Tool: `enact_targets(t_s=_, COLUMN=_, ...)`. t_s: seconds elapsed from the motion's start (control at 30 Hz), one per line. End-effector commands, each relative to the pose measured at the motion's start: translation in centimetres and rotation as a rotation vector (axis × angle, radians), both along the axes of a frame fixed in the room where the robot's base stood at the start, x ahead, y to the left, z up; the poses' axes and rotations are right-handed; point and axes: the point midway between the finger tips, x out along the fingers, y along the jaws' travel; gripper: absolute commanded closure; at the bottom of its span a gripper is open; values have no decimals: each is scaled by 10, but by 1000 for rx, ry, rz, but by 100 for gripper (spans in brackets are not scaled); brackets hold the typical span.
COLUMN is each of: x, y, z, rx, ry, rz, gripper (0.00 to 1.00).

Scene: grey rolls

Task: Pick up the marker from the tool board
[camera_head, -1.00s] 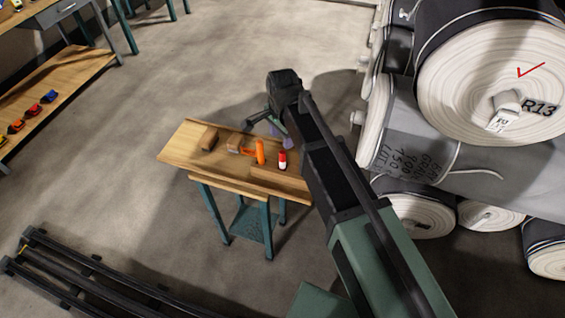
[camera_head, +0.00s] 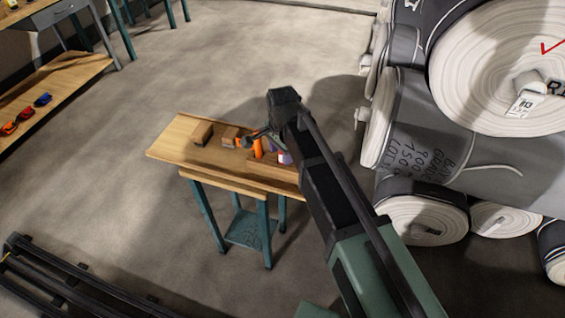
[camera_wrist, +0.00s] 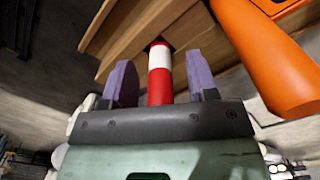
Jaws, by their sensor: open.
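The marker (camera_wrist: 160,72), a red and white cylinder, shows between the two purple fingers of my gripper (camera_wrist: 163,80) in the wrist view. The gripper is open, with a gap visible on each side of the marker. The marker's lower end is hidden behind the gripper body. In the head view the gripper is over the right part of the wooden tool board (camera_head: 180,152), and my arm hides most or all of the marker.
An orange cylindrical tool (camera_wrist: 262,55) stands close to the right of the gripper; it also shows in the head view (camera_head: 258,148). Large grey rolls (camera_head: 430,115) stand to the right. Floor is clear left of the board.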

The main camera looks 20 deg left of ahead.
Motion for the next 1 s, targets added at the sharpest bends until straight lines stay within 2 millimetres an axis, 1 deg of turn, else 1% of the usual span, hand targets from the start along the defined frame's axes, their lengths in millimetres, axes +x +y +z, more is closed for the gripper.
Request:
enact_targets(t_s=0.07, x=0, y=0, z=2, rx=0, ry=0, rz=0, gripper=47)
enact_targets(t_s=0.4, x=0, y=0, z=2, rx=0, ry=0, rz=0, gripper=96)
enact_targets(t_s=0.63, x=0, y=0, z=3, rx=0, ry=0, rz=0, gripper=96)
enact_targets(t_s=0.77, x=0, y=0, z=8, rx=0, ry=0, rz=0, gripper=96)
enact_targets(t_s=0.87, x=0, y=0, z=18, rx=0, ry=0, rz=0, gripper=96)
enact_targets(t_s=1.0, x=0, y=0, z=41, rx=0, ry=0, rz=0, gripper=97)
